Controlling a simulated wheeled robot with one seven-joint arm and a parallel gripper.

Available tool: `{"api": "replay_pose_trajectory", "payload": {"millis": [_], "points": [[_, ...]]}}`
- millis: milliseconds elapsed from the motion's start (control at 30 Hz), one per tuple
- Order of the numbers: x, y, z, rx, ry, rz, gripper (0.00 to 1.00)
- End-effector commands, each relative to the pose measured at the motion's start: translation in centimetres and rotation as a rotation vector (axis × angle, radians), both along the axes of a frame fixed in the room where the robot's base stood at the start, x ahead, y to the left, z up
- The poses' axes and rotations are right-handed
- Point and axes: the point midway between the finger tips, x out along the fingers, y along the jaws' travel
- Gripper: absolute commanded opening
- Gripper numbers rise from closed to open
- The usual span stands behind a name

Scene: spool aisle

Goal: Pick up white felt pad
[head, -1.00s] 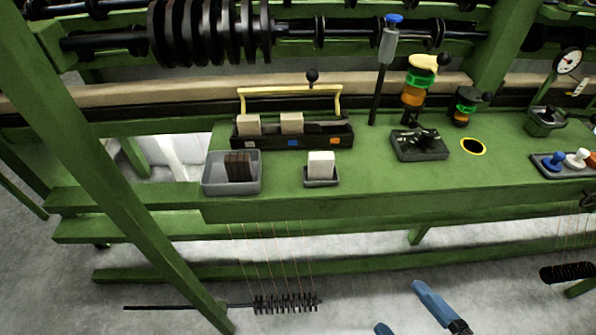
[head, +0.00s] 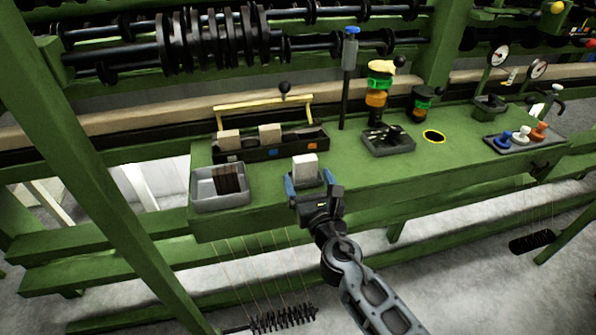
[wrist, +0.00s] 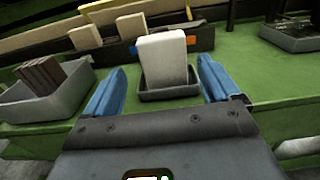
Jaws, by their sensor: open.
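The white felt pad (head: 305,167) stands upright in a small dark tray (head: 321,180) near the front edge of the green bench. In the wrist view the pad (wrist: 162,60) rises well above the rim of its tray (wrist: 169,92). My gripper (head: 305,185) is open, with its blue fingers spread in front of the tray, one toward each side. In the wrist view my gripper (wrist: 158,90) has nothing between its fingers near the camera, and the pad shows beyond, centred in the gap. The lower part of the pad is hidden by the tray's front wall.
A grey bin (head: 220,199) with dark brown pieces stands just left of the tray. A long black toolbox (head: 262,150) with a yellow handle is close behind. A dark tray of parts (head: 388,143) lies to the right, with bare green bench between.

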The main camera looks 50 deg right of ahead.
Motion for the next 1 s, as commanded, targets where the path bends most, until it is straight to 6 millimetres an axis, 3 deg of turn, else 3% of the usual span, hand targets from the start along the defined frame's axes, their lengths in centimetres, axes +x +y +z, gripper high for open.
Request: {"api": "replay_pose_trajectory", "payload": {"millis": [500, 833, 1000], "points": [[4.8, -3.9, 0.6, 0.004, -0.003, 0.001, 0.89], [5.4, -4.2, 0.5, 0.006, -0.002, 0.002, 0.89], [5.4, -4.2, 0.5, 0.006, -0.002, 0.003, 0.74]]}}
